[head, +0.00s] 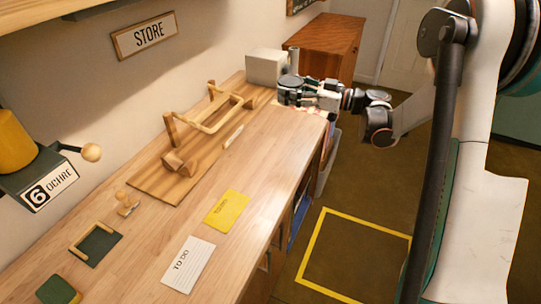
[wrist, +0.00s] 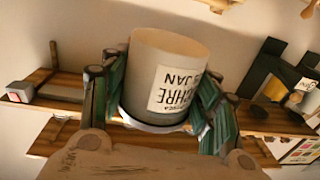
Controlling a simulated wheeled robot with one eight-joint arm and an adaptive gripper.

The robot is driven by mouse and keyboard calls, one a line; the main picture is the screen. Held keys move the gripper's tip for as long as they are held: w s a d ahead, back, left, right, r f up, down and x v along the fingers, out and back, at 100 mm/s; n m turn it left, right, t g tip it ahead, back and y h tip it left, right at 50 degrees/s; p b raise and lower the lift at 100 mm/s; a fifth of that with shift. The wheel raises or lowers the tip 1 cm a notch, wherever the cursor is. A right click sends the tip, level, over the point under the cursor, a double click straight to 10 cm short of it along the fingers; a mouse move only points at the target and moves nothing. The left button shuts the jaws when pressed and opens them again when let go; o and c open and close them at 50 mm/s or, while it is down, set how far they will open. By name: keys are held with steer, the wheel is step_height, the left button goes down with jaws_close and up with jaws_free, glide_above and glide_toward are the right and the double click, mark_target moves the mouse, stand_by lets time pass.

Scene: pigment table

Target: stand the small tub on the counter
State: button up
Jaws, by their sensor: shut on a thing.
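My gripper (head: 300,92) is over the far end of the wooden counter (head: 155,225) in the head view, near its right edge. In the wrist view my gripper (wrist: 160,112) has its green-sided fingers on both sides of a small pale grey tub (wrist: 165,58), shut on it. The tub's white label shows upside down in that view, with "OCHRE" and "JAN" partly readable. I cannot pick out the tub clearly in the head view, nor tell whether it touches the counter.
A pale box (head: 268,66) stands at the counter's far end, close to my gripper. A wooden rack (head: 170,187) lies along the wall side. A yellow card (head: 227,209) and a to-do sheet (head: 188,265) lie nearer. Bare counter surrounds the cards.

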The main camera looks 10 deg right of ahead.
step_height(320, 180, down, 17)
steer(key=b, duration=0.5)
steer(key=shift+r+b, duration=0.1)
steer(key=shift+b, duration=0.25)
steer(key=shift+r, duration=0.1)
steer(key=o, duration=1.2)
steer(key=p+v, duration=0.4)
steer(key=v, duration=0.8)
